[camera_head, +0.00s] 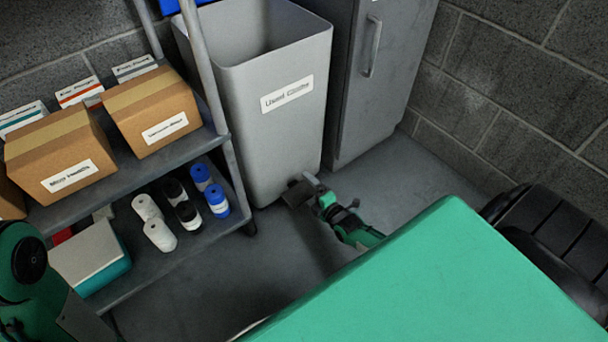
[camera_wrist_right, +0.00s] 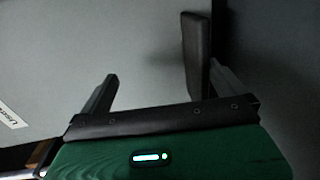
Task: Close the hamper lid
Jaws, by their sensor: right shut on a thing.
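The grey hamper (camera_head: 290,135) stands upright at the back, with a white label on its front. Its top is open and I look into it; I cannot make out its lid. My right gripper (camera_head: 309,187) is low at the hamper's bottom front edge, near the floor. In the right wrist view my right gripper (camera_wrist_right: 162,72) has its fingers spaced apart. A dark flat piece (camera_wrist_right: 195,45), perhaps a pedal, stands between them close to the right finger, and the gripper is shut on it. My left gripper is out of view.
A shelf rack (camera_head: 185,150) with cardboard boxes (camera_head: 155,110) and several rolls (camera_head: 160,235) stands left of the hamper. A grey cabinet (camera_head: 345,110) stands close on its right. The floor (camera_head: 395,180) right of the gripper is clear.

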